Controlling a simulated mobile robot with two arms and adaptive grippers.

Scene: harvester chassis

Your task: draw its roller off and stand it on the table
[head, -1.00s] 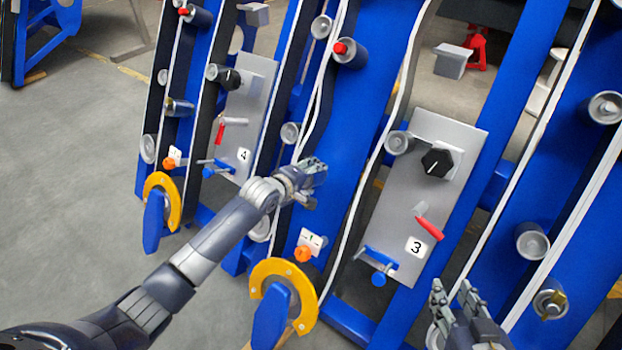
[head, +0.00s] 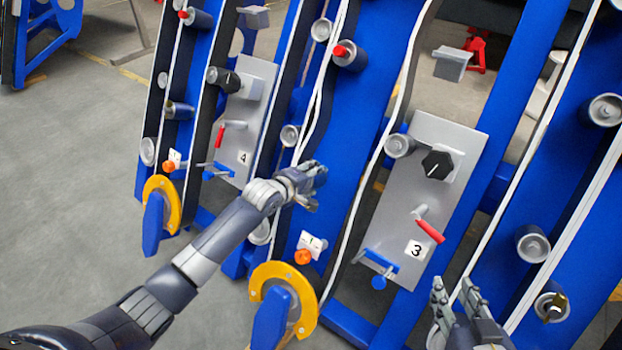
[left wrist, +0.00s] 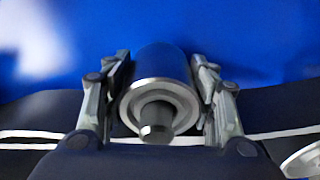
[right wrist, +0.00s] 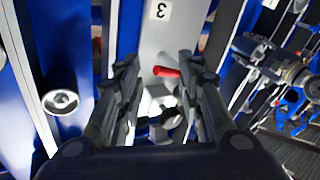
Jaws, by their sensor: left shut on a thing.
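No table can be made out.
Panel 3 (head: 405,200) carries a black knob and a red-handled lever (head: 430,230). Panel 4 (head: 240,115) stands further left. Yellow discs (head: 305,310) jut out below. Other rollers (head: 532,243) stick out at the right. Open grey floor (head: 70,170) lies at the left.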

